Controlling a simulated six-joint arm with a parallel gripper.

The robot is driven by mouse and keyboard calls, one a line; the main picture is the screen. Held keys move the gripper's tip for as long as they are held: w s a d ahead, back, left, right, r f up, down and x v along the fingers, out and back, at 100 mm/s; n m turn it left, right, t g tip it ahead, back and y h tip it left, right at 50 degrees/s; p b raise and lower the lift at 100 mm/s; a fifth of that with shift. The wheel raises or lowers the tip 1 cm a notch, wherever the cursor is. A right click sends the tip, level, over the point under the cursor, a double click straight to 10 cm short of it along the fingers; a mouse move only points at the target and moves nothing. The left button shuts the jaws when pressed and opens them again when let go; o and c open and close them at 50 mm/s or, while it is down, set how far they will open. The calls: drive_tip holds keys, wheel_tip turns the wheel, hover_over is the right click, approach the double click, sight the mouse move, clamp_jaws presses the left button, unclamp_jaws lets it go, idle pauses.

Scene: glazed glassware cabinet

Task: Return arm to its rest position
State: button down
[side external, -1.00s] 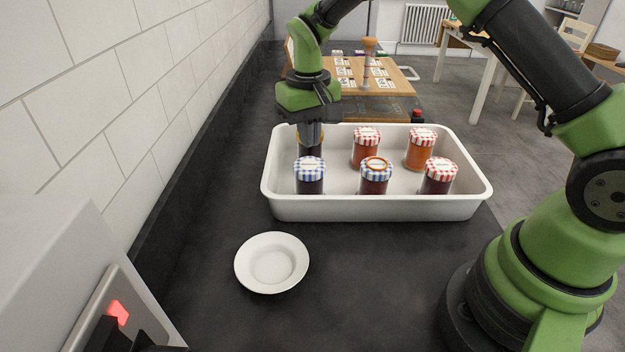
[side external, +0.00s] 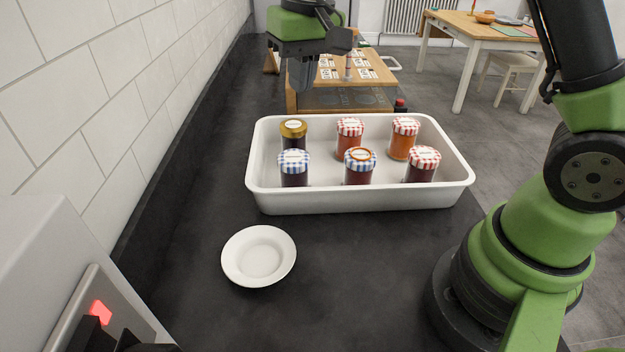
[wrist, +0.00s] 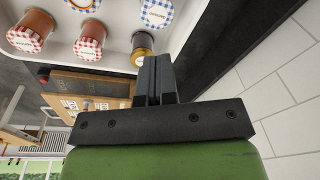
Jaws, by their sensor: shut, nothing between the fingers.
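My gripper (side external: 301,76) is shut and empty, raised above the far left part of the white tray (side external: 365,199). It also shows in the wrist view (wrist: 156,66), with its fingers together. Below it, a dark jar with a gold lid (side external: 293,130) stands upright in the tray's far left corner, apart from the fingers; the gold-lidded jar also shows in the wrist view (wrist: 142,50).
The tray also holds jars with red-checked lids (side external: 404,126) and blue-checked lids (side external: 293,160). A white saucer (side external: 258,256) lies on the dark counter in front. A tiled wall (side external: 90,110) runs along the left. A wooden board (side external: 350,72) stands behind the tray.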

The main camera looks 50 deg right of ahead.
drive_tip(key=s+r+t, duration=0.3)
drive_tip(key=s+r, duration=0.5)
drive_tip(key=s, duration=0.3)
drive_tip(key=s+a+t+y, duration=0.1)
drive_tip(key=s+t, duration=0.1)
drive_tip(key=s, duration=0.8)
drive_tip(key=shift+s+a+m+t+y, duration=0.15)
drive_tip(key=shift+a+m+t+y, duration=0.15)
drive_tip(key=shift+a+m+t, duration=0.1)
drive_tip(key=c, duration=1.8)
unclamp_jaws()
drive_tip(key=o, duration=1.7)
